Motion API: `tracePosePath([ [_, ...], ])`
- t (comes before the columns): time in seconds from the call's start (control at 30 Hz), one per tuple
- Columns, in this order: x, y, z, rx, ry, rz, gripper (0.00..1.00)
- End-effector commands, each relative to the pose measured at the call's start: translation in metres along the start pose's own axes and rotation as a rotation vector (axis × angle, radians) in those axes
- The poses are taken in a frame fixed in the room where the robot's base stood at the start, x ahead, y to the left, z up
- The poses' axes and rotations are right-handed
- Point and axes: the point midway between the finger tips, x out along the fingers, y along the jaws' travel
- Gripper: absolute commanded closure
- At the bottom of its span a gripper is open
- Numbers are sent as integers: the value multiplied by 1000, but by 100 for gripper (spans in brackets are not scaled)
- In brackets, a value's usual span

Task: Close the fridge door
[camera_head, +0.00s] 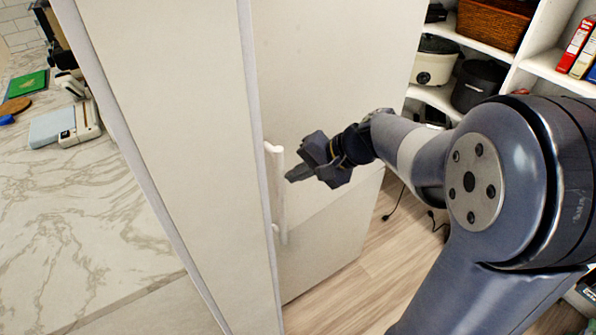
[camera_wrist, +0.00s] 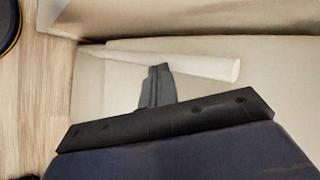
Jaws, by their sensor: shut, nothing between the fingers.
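The fridge door (camera_head: 330,75) is a flat cream-white panel in the middle of the head view. Its white vertical bar handle (camera_head: 277,190) is near the door's left edge. I cannot tell from these views whether the door stands ajar. My gripper (camera_head: 288,178) is shut and empty, its tips pointing left just beside the handle, on its right. In the wrist view, the shut fingers (camera_wrist: 157,72) overlap the pale handle (camera_wrist: 205,66) in the picture; contact cannot be told.
A tall pale panel (camera_head: 170,110) stands left of the door. Beyond it is a marble-look counter (camera_head: 50,200) with small items. Open white shelves at the right hold a cooker (camera_head: 434,62), a dark pot (camera_head: 478,88) and a basket (camera_head: 495,22). Wood floor (camera_head: 350,290) lies below, with a cable.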

Motion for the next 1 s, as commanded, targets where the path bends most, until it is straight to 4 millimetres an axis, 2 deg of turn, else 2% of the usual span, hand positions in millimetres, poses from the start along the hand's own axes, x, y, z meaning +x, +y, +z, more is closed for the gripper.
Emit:
tracePosePath([
  [0.27, 7, -5, -4, 8, 11, 1, 100],
  [0.6, 46, -43, -31, 88, 96, 0, 100],
  [1.0, 50, -49, -35, 96, 110, -8, 100],
])
